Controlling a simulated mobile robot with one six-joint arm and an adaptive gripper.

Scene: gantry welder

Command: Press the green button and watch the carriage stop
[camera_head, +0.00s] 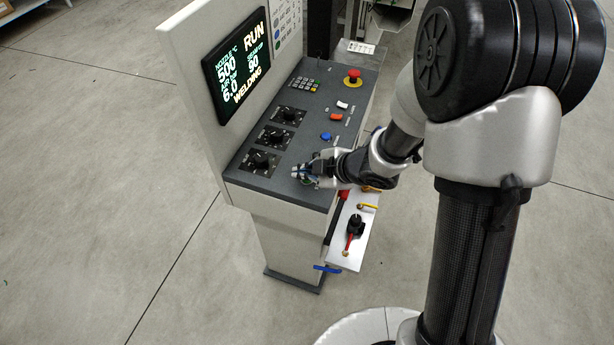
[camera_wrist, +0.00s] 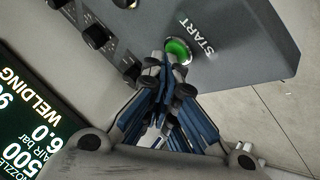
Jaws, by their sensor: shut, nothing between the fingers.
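The green button (camera_wrist: 178,48), labelled START, sits in a pale ring on the grey console panel (camera_head: 262,184) and glows green in the wrist view. My gripper (camera_head: 302,173) is over the front edge of the panel, fingers shut and empty. In the wrist view its fingertips (camera_wrist: 166,66) are right at the button's near rim and overlap it; I cannot tell whether they touch it. In the head view the gripper hides the button. The screen (camera_head: 236,66) reads RUN and WELDING, with 500 °C and 6.0 bar. I cannot make out the carriage.
Three black knobs (camera_head: 273,138) line the panel's left side. A blue button (camera_head: 326,136), an orange-red switch (camera_head: 336,117), a white switch (camera_head: 342,104) and a red emergency stop (camera_head: 353,77) lie further back. Open floor surrounds the console.

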